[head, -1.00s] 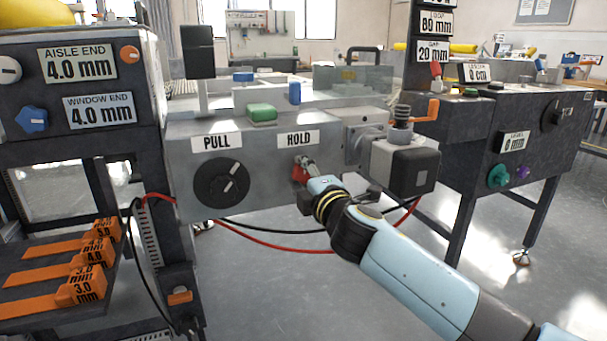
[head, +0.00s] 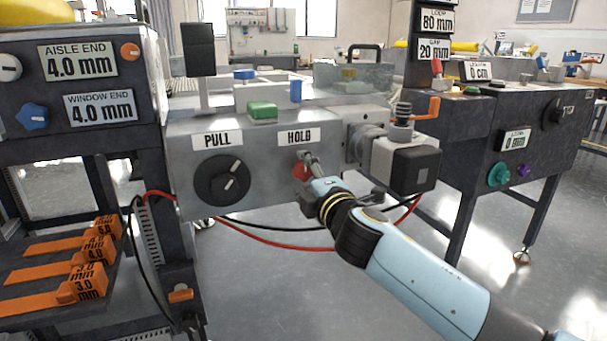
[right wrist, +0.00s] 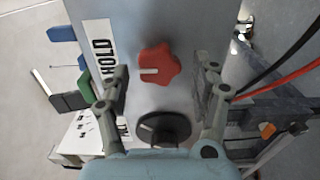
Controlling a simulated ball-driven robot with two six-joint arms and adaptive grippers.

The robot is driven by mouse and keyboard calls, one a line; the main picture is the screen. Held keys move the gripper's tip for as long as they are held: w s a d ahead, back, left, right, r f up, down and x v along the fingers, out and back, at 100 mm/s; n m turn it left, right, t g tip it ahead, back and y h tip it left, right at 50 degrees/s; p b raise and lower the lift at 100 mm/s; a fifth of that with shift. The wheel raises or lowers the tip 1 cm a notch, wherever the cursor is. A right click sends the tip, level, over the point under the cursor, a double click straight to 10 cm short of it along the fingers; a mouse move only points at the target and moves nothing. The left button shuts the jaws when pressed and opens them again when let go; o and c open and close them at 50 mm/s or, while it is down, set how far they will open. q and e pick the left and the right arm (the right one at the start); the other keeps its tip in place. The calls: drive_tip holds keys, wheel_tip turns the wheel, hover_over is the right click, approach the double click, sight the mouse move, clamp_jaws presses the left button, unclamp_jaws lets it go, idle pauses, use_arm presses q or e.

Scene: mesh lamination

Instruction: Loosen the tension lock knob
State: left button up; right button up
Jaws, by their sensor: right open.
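The tension lock knob appears to be the red lobed knob (right wrist: 160,66) under the HOLD label (right wrist: 103,50). In the right wrist view it sits between my open fingers, a little beyond the tips, with its white mark pointing left. My right gripper (right wrist: 163,82) is open and empty, and the knob is clear of both fingers. In the head view, my right gripper (head: 307,172) is in front of the red knob (head: 300,171) and partly hides it. My left gripper is not in view.
A black PULL dial (head: 222,180) is left of the red knob on the same grey panel. A motor block (head: 405,163) juts out to the right. Red and black cables (head: 270,240) hang below. A green block (head: 262,111) sits on top.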

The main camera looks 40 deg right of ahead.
drive_tip(key=v, duration=1)
drive_tip(key=shift+s+a, duration=0.2)
drive_tip(key=shift+s, duration=0.15)
